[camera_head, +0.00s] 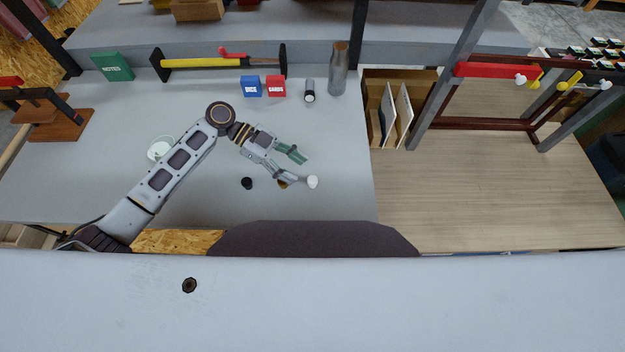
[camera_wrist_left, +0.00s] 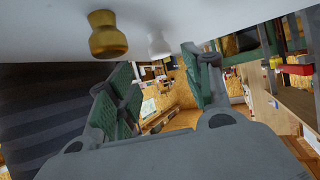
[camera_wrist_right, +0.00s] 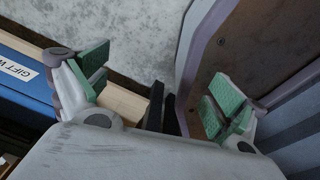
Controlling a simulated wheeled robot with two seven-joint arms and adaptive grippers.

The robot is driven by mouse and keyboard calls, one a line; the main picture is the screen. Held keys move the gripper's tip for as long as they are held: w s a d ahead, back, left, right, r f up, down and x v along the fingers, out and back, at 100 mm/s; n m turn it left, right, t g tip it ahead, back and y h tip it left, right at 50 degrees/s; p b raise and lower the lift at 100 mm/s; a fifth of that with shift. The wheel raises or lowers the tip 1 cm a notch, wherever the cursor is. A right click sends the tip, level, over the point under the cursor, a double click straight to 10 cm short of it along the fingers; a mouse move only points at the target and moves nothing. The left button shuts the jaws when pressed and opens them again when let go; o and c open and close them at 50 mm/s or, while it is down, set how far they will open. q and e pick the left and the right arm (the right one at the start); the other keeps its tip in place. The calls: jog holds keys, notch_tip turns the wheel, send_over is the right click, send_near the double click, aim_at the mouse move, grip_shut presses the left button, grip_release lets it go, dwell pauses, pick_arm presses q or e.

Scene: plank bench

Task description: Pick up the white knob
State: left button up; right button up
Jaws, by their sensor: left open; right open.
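The white knob (camera_head: 312,182) stands on the grey bench top, close to the tip of the lower finger of my left gripper (camera_head: 301,168). In the left wrist view the white knob (camera_wrist_left: 160,43) shows ahead, between the directions of the two green-padded fingers, near the top edge. My left gripper (camera_wrist_left: 160,88) is open with nothing between its fingers. A gold knob (camera_head: 283,184) is partly hidden by that lower finger; it also shows in the left wrist view (camera_wrist_left: 108,36). A black knob (camera_head: 247,183) stands further left. My right gripper (camera_wrist_right: 162,85) is open and empty, away from the bench top items.
A blue box (camera_head: 251,86), a red box (camera_head: 276,86), a small cylinder (camera_head: 309,91) and a metal bottle (camera_head: 339,70) stand behind. A white round item (camera_head: 159,148) is beside my left arm. A blue box (camera_wrist_right: 25,85) is near my right gripper.

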aim_at(311, 179)
pick_arm(q)
jog(key=shift+d+f, duration=0.15)
jog(key=shift+d, duration=0.05)
jog(key=shift+s+d+f, duration=0.15)
jog(key=shift+d, duration=0.15)
jog(key=p+x, duration=0.1)
jog(key=x, duration=0.2)
jog(key=shift+d+f, duration=0.4)
jog(key=shift+d, duration=0.05)
jog(key=shift+s+d+f, duration=0.1)
jog(key=shift+d, duration=0.05)
pick_arm(e)
jog(key=shift+s+a+r, duration=0.25)
jog(key=shift+a+r, duration=0.05)
jog(key=shift+a, duration=0.2)
jog(key=shift+s+a+r, duration=0.2)
jog(key=shift+a+r, duration=0.05)
jog(key=shift+a, duration=0.25)
pick_arm(q)
jog(key=shift+c, duration=0.4)
pick_arm(e)
jog(key=shift+s, duration=0.1)
